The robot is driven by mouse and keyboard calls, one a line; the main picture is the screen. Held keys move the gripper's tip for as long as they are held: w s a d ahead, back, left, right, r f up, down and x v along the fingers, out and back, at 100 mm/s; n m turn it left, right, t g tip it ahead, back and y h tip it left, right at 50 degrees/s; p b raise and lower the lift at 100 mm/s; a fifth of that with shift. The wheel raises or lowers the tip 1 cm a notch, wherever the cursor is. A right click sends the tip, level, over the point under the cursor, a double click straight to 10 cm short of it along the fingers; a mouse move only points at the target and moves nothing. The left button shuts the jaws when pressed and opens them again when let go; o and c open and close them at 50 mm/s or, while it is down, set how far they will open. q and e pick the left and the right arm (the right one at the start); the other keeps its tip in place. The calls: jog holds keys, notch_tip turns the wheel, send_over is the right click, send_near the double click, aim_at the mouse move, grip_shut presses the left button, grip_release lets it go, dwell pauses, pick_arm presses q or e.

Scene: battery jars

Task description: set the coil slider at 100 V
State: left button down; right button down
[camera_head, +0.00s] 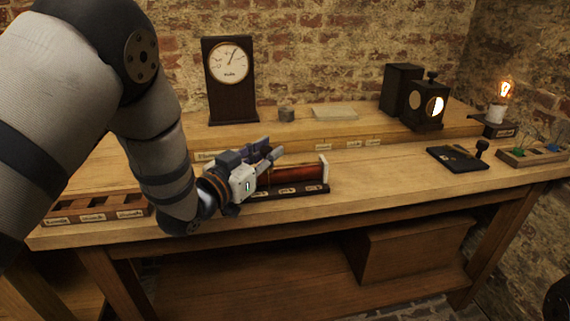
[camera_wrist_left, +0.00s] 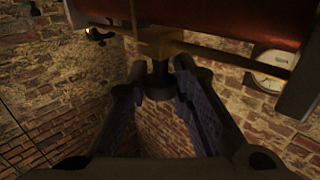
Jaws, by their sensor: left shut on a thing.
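The coil (camera_head: 293,175), a red-brown cylinder, lies across a dark base with small labels (camera_head: 290,191) near the table's front edge. A white end block stands at its right end. My left gripper (camera_head: 268,156) is at the coil's left part, seen from the side. In the left wrist view the coil (camera_wrist_left: 220,18) runs along the top, with a brass slider (camera_wrist_left: 160,42) on a rod below it. There my left gripper's fingertips (camera_wrist_left: 160,80) are shut on the slider's dark knob. The label text is too small to read. My right gripper is not in view.
A dial meter (camera_head: 230,78) stands on the raised back shelf. A dark lamp box (camera_head: 428,105), a lit bulb (camera_head: 505,92), a black key switch (camera_head: 458,157) and a jar rack (camera_head: 530,156) are to the right. A labelled wooden tray (camera_head: 97,208) is at the left.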

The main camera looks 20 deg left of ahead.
pick_arm(q)
jog(key=shift+s+a+r, duration=0.3)
jog(key=shift+s+a, duration=0.3)
jog(key=shift+a, duration=0.1)
jog(key=shift+a+f+p, duration=0.2)
jog(key=shift+a+p, duration=0.1)
jog(key=shift+w+f, duration=0.1)
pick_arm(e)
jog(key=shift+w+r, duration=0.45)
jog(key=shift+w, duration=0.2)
pick_arm(q)
jog(key=c, duration=1.4)
grip_release()
jog(key=shift+o, duration=0.2)
